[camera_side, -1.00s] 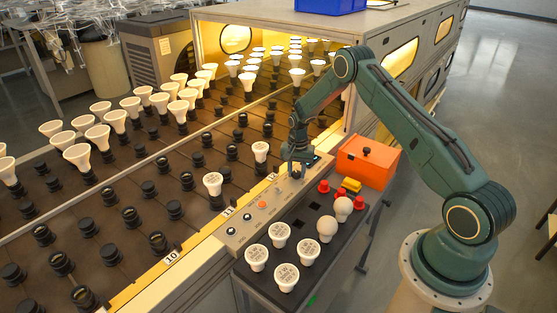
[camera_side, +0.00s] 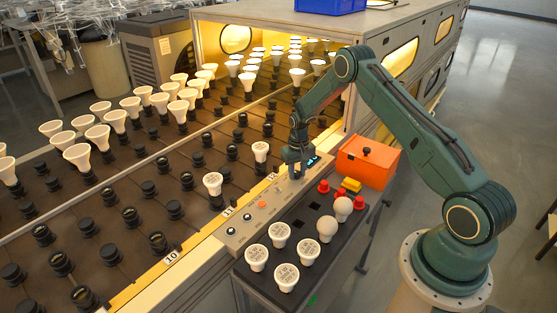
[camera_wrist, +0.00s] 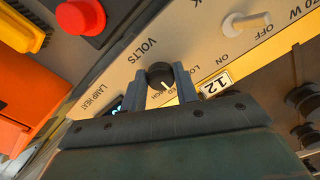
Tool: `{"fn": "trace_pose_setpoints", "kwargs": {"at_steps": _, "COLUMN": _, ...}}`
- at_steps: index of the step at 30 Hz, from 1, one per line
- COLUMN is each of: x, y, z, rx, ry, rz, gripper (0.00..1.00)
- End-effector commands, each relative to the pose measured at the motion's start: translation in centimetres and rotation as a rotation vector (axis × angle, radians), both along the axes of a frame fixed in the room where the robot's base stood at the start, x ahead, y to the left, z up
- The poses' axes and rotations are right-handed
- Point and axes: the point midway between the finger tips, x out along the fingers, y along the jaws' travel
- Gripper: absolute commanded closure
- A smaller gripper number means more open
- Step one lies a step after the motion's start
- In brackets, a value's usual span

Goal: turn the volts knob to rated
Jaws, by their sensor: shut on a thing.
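The volts knob (camera_wrist: 160,75) is black and round, on the pale control panel (camera_side: 240,228). In the wrist view it sits between the two fingers of my gripper (camera_wrist: 160,79), which is shut on it. The knob's white pointer line faces down in the picture, toward the small printed labels. Part of the "RATED" label shows close to it, "HIGH" lies beside that, and "LOW" is partly covered by a finger. I cannot tell whether the pointer is exactly on "RATED". In the side view my gripper (camera_side: 296,172) points down at the panel and hides the knob.
A white on/off toggle (camera_wrist: 245,23) and a "12" tag (camera_wrist: 215,86) are near the knob. A lit blue display (camera_side: 314,160) sits beside my gripper. An orange box (camera_side: 368,163), red buttons (camera_side: 323,187) and a black bulb tray (camera_side: 262,237) are close by.

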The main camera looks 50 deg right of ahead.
Motion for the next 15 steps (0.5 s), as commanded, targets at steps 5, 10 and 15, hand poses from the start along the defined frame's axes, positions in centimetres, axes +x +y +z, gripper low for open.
{"fn": "trace_pose_setpoints", "kwargs": {"at_steps": 5, "x": -0.04, "y": 0.03, "z": 0.04, "rx": 0.001, "ry": 0.002, "rz": 0.021, "gripper": 0.93}}
{"fn": "trace_pose_setpoints", "kwargs": {"at_steps": 10, "x": -0.04, "y": 0.03, "z": 0.04, "rx": 0.001, "ry": 0.002, "rz": 0.022, "gripper": 0.93}}
{"fn": "trace_pose_setpoints", "kwargs": {"at_steps": 15, "x": -0.04, "y": 0.03, "z": 0.04, "rx": 0.001, "ry": 0.002, "rz": 0.021, "gripper": 0.62}}
